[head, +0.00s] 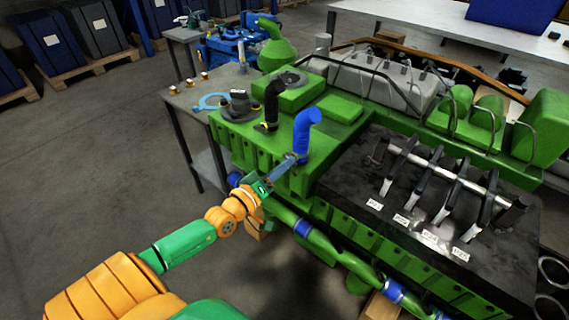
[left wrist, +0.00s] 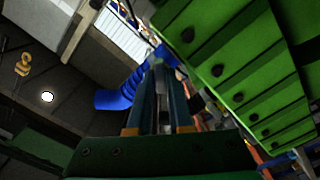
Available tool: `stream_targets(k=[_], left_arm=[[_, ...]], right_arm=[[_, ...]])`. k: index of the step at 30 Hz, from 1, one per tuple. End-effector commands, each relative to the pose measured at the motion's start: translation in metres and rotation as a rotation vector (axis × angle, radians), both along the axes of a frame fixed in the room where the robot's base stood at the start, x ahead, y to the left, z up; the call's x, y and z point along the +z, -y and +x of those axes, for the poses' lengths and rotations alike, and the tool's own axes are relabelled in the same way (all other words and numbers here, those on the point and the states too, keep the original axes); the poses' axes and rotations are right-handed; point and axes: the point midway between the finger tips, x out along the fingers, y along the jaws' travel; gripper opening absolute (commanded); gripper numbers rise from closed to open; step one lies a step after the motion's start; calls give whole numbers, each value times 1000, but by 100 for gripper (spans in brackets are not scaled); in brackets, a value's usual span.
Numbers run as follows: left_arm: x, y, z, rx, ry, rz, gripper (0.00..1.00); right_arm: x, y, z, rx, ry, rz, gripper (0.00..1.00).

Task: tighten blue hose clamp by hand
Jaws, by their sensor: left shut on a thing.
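The blue hose (head: 306,128) stands upright on the near edge of the green engine, its top bent to the right. Its clamp (head: 302,158) is a small band low on the hose, partly hidden by my fingers. My left gripper (head: 292,160) reaches in from the left with its fingertips at this clamp. In the left wrist view the two long fingers (left wrist: 160,68) come together at their tips, close to the blue hose (left wrist: 120,92). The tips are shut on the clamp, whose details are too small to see.
A black hose (head: 272,102) stands on the engine (head: 340,108) left of the blue one. A dark tray (head: 400,235) with a rocker shaft lies to the right. A grey bench (head: 190,98) with small parts is behind.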

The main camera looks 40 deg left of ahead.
Motion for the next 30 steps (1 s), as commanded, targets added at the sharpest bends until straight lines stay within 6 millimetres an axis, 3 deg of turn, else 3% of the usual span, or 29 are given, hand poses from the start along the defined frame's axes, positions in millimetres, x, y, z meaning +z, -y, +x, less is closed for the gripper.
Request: stream_targets(k=[12, 29, 30], left_arm=[[-5, 1, -1, -3, -2, 164, 0], [-5, 1, -1, -3, 2, 185, 0], [-5, 1, -1, -3, 2, 185, 29]], right_arm=[[3, 0, 0, 0, 0, 0, 88], [3, 0, 0, 0, 0, 0, 88], [3, 0, 0, 0, 0, 0, 88]])
